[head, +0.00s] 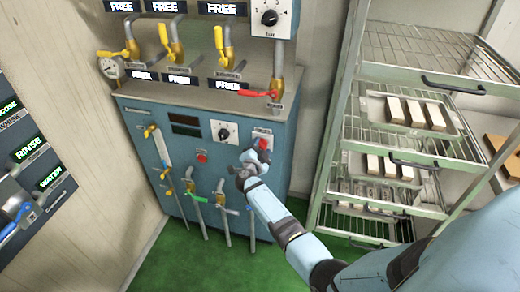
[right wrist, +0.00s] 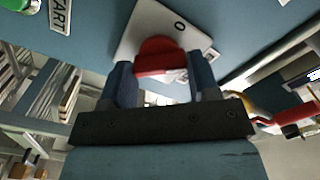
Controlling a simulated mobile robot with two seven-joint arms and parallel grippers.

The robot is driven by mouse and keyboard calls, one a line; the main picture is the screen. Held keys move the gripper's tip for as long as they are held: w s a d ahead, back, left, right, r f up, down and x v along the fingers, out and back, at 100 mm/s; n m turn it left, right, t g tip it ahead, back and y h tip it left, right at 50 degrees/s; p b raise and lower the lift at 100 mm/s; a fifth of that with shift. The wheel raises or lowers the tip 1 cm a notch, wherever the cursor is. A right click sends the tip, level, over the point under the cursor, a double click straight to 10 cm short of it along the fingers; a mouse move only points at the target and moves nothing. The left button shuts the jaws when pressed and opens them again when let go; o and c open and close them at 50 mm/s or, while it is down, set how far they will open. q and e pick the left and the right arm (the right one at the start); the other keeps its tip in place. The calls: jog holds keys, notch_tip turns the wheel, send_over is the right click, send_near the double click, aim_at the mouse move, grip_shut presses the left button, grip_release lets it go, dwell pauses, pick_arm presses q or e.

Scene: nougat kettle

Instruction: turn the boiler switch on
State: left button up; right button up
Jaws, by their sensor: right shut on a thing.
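The boiler switch is a red knob (head: 263,144) on a pale plate at the upper right of the blue boiler's front. In the right wrist view the red knob (right wrist: 158,58) sits on its light plate (right wrist: 190,32), which bears a "0" mark. My right gripper (head: 253,158) reaches the boiler front at this knob. In the right wrist view its two fingers (right wrist: 160,85) stand on either side of the knob and are shut on it. Part of the knob is hidden by the fingers. My left gripper is not in view.
The blue boiler (head: 180,120) carries a black dial (head: 224,132), a red button (head: 202,157) and several valve handles. A metal rack (head: 345,130) with trays of pale bars stands close on the right. Green floor (head: 180,262) is clear in front.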

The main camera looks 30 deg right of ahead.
jog(key=shift+f+m+b, duration=0.25)
jog(key=shift+m+b, duration=0.1)
jog(key=shift+m, duration=0.65)
jog(key=m+b, duration=0.1)
jog(key=m, duration=0.2)
jog(key=shift+s+m+b, duration=0.1)
jog(key=shift+m+b, duration=0.2)
jog(key=shift+b, duration=0.05)
jog(key=shift+m+b, duration=0.6)
jog(key=shift+m, duration=0.5)
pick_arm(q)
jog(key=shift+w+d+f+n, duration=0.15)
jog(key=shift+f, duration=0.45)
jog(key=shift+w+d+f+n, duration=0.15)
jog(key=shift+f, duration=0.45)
pick_arm(e)
jog(key=shift+m, duration=0.3)
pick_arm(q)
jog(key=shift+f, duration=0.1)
pick_arm(e)
jog(key=shift+r, duration=0.1)
jog(key=o, duration=0.9)
jog(key=shift+d, duration=0.1)
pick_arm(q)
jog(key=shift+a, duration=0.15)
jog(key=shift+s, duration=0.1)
